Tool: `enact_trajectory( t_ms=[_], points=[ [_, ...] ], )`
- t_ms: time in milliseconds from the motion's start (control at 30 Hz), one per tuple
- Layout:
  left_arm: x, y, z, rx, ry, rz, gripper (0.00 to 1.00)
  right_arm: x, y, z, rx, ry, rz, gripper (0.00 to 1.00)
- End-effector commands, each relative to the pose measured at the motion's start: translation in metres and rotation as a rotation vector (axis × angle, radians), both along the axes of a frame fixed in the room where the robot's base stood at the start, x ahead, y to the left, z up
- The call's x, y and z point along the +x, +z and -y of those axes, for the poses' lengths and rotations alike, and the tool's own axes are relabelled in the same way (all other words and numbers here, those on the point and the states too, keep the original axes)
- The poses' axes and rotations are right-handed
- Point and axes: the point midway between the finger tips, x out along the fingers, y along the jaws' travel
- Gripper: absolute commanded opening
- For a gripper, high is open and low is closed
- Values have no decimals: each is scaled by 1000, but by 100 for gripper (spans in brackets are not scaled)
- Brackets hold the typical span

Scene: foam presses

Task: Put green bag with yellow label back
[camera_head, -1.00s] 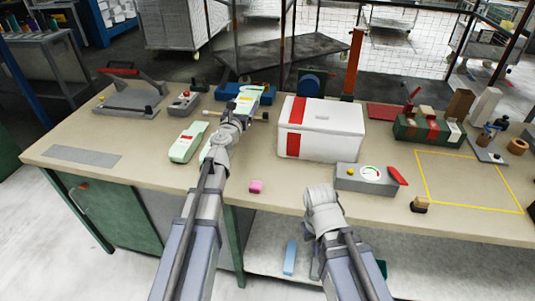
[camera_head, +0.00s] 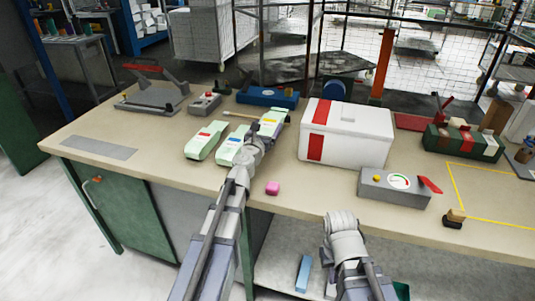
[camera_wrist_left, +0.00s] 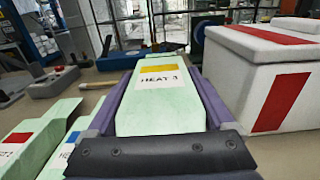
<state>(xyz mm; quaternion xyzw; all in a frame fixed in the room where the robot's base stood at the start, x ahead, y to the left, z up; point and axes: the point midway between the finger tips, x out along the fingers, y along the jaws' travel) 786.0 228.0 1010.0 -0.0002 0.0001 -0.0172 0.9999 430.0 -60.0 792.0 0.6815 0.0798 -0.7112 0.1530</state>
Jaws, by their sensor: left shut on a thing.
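The green bag with the yellow label (camera_wrist_left: 160,100) is held between the dark fingers of my left gripper (camera_wrist_left: 165,105), and its label reads HEAT 3. It also shows in the head view (camera_head: 271,121), just beyond the left wrist, left of the white box. Whether its underside touches the table is hidden. Two similar green bags lie to its left: one with a blue label (camera_head: 234,150), partly covered by my left wrist, and one with a red label (camera_head: 205,140). My right gripper (camera_head: 342,222) is low at the table's front edge; its fingers are not clear.
A white box with red bands (camera_head: 358,125) stands close right of the held bag. A blue device (camera_head: 268,97) is behind. The table's left front is mostly clear.

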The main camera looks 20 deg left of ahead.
Motion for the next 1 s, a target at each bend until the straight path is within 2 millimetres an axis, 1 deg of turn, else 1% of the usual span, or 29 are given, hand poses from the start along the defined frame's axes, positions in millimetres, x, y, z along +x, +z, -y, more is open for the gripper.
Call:
enact_trajectory(
  t_ms=[33, 200, 300, 467, 567, 800, 900, 1000],
  points=[
    [0, -16, 0, 0, 0, 0, 23, 0, -16, 0, 0, 0, 0, 0],
    [0, -42, 0, 0, 0, 0, 23, 0, -42, 0, 0, 0, 0, 0],
    [0, -47, 0, 0, 0, 0, 23, 0, -47, 0, 0, 0, 0, 0],
    [0, -46, 0, 0, 0, 0, 23, 0, -46, 0, 0, 0, 0, 0],
    [0, -52, 0, 0, 0, 0, 23, 0, -52, 0, 0, 0, 0, 0],
    [0, -81, 0, 0, 0, 0, 23, 0, -81, 0, 0, 0, 0, 0],
    [0, -85, 0, 0, 0, 0, 23, 0, -85, 0, 0, 0, 0, 0],
    [0, -82, 0, 0, 0, 0, 23, 0, -83, 0, 0, 0, 0, 0]
  ],
)
